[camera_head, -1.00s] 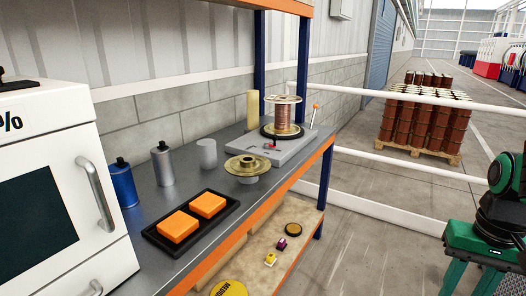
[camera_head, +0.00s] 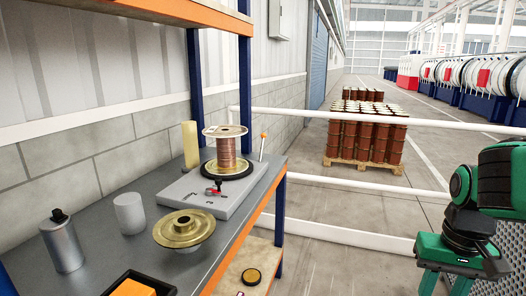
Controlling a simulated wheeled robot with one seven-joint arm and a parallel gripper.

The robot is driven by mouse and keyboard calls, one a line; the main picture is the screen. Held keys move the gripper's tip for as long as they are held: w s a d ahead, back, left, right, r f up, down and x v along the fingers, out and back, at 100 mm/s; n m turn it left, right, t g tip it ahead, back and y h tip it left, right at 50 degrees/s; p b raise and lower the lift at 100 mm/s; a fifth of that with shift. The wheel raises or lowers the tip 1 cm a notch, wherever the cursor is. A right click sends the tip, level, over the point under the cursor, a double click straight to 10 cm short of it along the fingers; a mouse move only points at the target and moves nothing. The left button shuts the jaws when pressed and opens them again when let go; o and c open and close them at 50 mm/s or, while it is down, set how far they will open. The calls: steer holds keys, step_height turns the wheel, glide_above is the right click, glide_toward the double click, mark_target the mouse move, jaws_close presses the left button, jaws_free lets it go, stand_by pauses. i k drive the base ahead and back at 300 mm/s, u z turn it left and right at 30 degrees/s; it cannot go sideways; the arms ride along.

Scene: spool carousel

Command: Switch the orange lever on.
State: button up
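The orange lever (camera_head: 262,147) is a thin upright stick with an orange tip. It stands at the far right corner of a grey base plate (camera_head: 183,200) on the workbench. A copper-coloured spool (camera_head: 226,152) stands on a black disc on the same plate, left of the lever. A small red handle with a black knob (camera_head: 216,186) sits at the plate's front. My arm, green and black, shows at the right edge, well apart from the bench.
A brass flanged disc (camera_head: 184,229), a grey cylinder (camera_head: 129,213), a silver bottle (camera_head: 62,242) and a yellow cylinder (camera_head: 190,145) stand on the bench. A blue post (camera_head: 245,85) rises behind the plate. White rails (camera_head: 350,182) run beyond the bench's right end.

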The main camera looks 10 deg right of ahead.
mark_target(264, 136)
steer(key=k, duration=1.25)
steer(key=z, duration=0.4)
steer(key=i, duration=2.3)
steer(key=u, duration=0.6)
